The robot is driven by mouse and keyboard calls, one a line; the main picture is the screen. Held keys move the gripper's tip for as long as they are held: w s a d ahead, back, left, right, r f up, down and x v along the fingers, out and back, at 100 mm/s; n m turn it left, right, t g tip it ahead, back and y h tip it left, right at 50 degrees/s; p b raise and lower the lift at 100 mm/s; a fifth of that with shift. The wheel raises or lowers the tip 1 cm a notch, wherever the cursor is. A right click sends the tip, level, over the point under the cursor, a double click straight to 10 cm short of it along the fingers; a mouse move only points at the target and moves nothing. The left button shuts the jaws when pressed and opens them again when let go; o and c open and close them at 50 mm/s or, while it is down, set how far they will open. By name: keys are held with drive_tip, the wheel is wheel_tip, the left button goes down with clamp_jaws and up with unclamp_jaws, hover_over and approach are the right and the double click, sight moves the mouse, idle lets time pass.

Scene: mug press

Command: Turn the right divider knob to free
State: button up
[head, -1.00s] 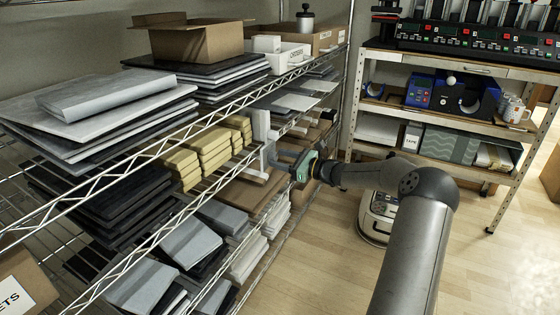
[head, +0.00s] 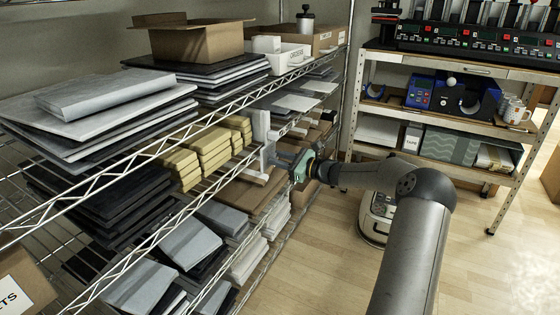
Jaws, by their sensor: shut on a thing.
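A pale upright divider (head: 261,130) stands on the middle shelf, just right of the yellow stacks. My gripper (head: 281,161) reaches in from the right at the shelf's front edge, at the foot of this divider. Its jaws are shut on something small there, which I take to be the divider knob. The knob itself is hidden by the jaws, so its setting cannot be read. No second divider can be made out clearly.
Yellow stacked blocks (head: 210,149) stand left of the divider, and dark slabs (head: 105,200) lie further left. Wire shelf rails run close above and below my gripper. A workbench (head: 440,130) stands at the right, with open wooden floor (head: 310,265) in front.

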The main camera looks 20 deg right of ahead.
drive_tip(key=n+b, duration=1.3)
drive_tip(key=shift+f, duration=0.1)
drive_tip(key=shift+b, duration=0.3)
idle(0.4)
drive_tip(key=o, duration=1)
drive_tip(key=shift+c, duration=0.2)
drive_tip(key=p+v, duration=0.4)
drive_tip(key=v, duration=1.3)
drive_tip(key=shift+s, duration=0.25)
